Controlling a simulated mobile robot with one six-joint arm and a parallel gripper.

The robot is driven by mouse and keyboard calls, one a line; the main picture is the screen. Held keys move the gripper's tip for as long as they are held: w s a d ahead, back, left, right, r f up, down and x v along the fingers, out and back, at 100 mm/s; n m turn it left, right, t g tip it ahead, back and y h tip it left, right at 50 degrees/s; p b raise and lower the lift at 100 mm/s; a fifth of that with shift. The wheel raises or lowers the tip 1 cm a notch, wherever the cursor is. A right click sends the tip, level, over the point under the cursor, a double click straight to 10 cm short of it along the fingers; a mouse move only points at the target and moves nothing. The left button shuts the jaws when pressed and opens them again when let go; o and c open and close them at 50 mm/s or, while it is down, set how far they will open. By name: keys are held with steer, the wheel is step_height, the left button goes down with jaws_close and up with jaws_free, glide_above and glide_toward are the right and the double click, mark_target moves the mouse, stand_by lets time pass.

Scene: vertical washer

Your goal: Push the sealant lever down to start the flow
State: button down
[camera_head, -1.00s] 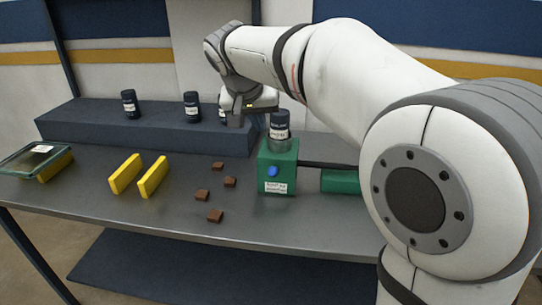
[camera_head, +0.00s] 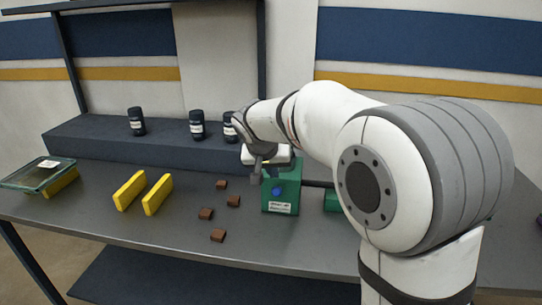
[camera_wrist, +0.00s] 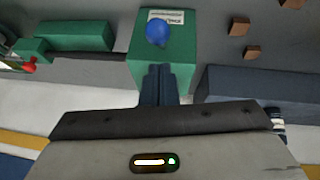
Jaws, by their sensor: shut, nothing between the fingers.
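A green box (camera_head: 284,192) with a blue round knob (camera_head: 277,191) and a white label on its front stands on the metal table; the wrist view shows the box (camera_wrist: 162,75) and knob (camera_wrist: 158,32) too. My gripper (camera_head: 257,176) is beside or over the box's upper left part in the head view. In the wrist view its shut, empty fingers (camera_wrist: 158,70) point at the box, just short of the knob in the picture. I cannot tell whether they touch the box. A red handle end (camera_wrist: 29,67) shows by another green block (camera_wrist: 78,36). Which part is the sealant lever is unclear.
Several brown blocks (camera_head: 218,236) lie left of the green box. Two yellow bars (camera_head: 129,191) stand further left, beside a glass-topped tray (camera_head: 37,174). Dark labelled bottles (camera_head: 197,126) stand on the dark rear step (camera_head: 95,141). The table front is clear.

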mark_target(278, 189)
steer(key=shift+s+d+f, duration=0.1)
steer(key=shift+s+f, duration=0.1)
steer(key=shift+f, duration=0.3)
steer(key=shift+s+f, duration=0.2)
steer(key=shift+f, duration=0.3)
